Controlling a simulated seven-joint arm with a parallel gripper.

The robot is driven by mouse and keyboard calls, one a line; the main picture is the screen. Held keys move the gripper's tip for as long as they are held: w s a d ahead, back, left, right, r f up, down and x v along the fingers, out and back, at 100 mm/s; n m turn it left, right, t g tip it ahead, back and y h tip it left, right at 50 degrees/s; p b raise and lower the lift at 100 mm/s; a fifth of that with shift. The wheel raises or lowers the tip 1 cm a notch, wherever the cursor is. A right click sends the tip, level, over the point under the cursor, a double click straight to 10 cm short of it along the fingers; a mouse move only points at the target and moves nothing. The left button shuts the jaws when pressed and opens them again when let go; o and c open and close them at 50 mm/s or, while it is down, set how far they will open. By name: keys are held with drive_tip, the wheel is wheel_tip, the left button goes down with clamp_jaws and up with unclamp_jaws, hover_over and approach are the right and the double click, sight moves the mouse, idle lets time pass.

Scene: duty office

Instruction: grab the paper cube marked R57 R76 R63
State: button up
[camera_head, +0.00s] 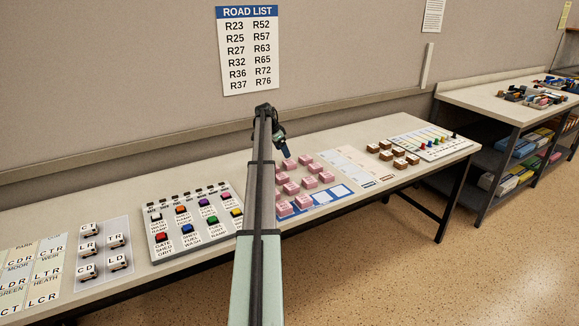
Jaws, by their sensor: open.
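Several pink paper cubes (309,182) stand in loose rows on the long table, just right of my arm. Their markings are too small to read, so I cannot tell which one is marked R57 R76 R63. My gripper (287,154) is open and points down above the back left of the pink group. It looks apart from the cubes. My arm rises through the middle of the view and may hide some of the group's left side.
A blue and white card (338,195) lies before the cubes. Brown blocks (386,146) and a pegged board (430,139) stand right. A coloured-button panel (170,243) and white blocks (88,271) stand left. A ROAD LIST sign (249,52) hangs on the wall behind.

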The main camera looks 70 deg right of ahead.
sight(289, 162)
drive_tip(key=shift+d+x, duration=0.1)
drive_tip(key=shift+x, duration=1.9)
drive_tip(key=shift+d+x, duration=0.15)
drive_tip(key=shift+x, duration=1.85)
drive_tip(key=shift+s+r, duration=0.1)
drive_tip(key=c, duration=1.1)
